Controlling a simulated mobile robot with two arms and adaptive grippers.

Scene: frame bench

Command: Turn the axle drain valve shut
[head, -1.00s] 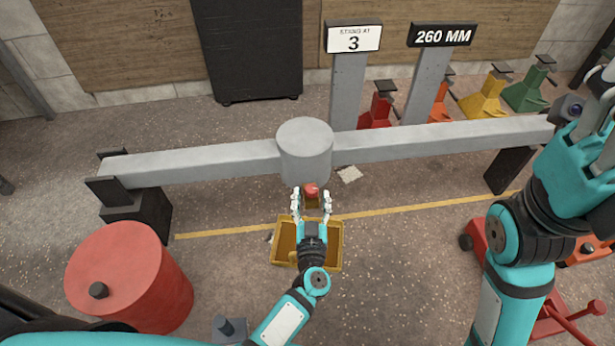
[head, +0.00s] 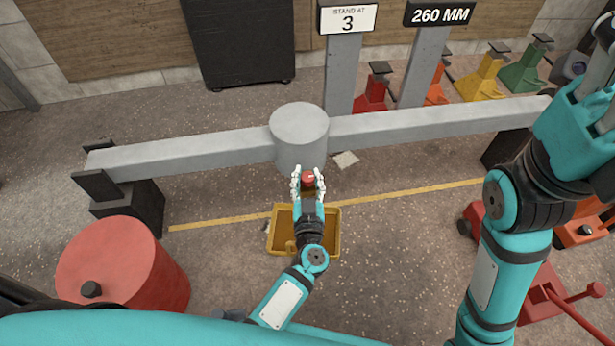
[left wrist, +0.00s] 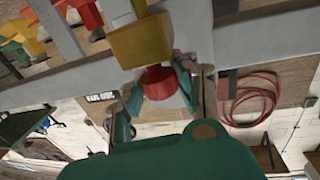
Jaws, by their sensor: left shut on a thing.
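The axle (head: 400,124) is a long grey beam with a round grey housing (head: 300,125) in its middle. The red valve knob (head: 308,178) is in front of the housing. My left gripper (head: 308,184) is shut on it, with a finger on each side. In the left wrist view, the red knob (left wrist: 160,83) sits between the fingers, beside a yellow block (left wrist: 143,42) that looks like the valve body. The knob's exact turn angle cannot be told. My right gripper (head: 592,110) is at the upper right, partly cut off, away from the axle.
A yellow tray (head: 330,240) lies on the floor below my left gripper. A red drum (head: 120,270) stands at left. Black supports (head: 130,205) hold the axle ends. Coloured stands (head: 485,80) are behind. A red jack (head: 545,300) is at lower right.

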